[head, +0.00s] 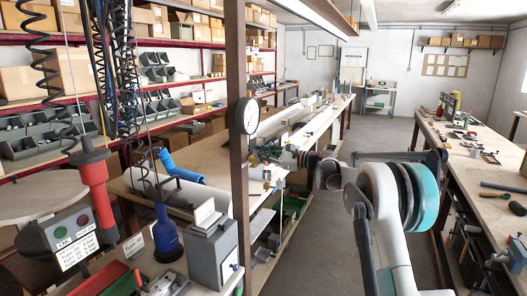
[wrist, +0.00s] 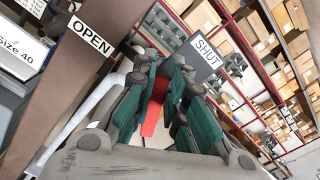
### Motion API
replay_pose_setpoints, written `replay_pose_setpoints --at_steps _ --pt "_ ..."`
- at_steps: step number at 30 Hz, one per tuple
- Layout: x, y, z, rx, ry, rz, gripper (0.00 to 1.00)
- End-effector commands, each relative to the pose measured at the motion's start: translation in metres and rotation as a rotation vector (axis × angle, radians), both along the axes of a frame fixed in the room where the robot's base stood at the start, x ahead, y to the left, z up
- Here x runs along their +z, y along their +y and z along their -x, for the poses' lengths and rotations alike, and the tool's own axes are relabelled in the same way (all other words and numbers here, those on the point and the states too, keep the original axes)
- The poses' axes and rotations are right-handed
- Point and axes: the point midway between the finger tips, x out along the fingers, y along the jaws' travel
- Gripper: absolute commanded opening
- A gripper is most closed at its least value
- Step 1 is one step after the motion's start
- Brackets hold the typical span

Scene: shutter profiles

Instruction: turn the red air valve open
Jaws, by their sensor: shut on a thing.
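The red air valve handle (wrist: 153,112) shows in the wrist view between the green-padded fingers of my gripper (wrist: 160,95). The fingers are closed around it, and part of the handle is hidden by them. An OPEN label (wrist: 90,36) is on the brown post to the left, and a SHUT label (wrist: 205,50) is on a grey plate to the right. In the head view my gripper (head: 288,157) reaches left towards the brown post (head: 237,150). The red handle cannot be made out there.
A round gauge (head: 245,116) is fixed to the post above my gripper. A cluttered bench (head: 220,162) runs behind the post, with a blue bottle (head: 166,235) and grey box (head: 208,254) in front. Another bench (head: 490,170) is at right. The floor between is clear.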

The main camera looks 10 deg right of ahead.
Motion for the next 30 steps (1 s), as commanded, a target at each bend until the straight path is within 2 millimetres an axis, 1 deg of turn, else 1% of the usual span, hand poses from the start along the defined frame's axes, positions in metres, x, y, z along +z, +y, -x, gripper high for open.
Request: replay_pose_setpoints --at_steps 6,15,22,30 --pt "-0.007 0.005 0.008 0.000 -0.139 0.102 0.00" --pt "-0.015 0.009 0.013 0.000 -0.264 0.193 0.00" --pt "-0.017 0.010 0.015 0.000 -0.303 0.222 0.00" --pt "-0.017 0.011 0.015 0.000 -0.309 0.226 0.00"
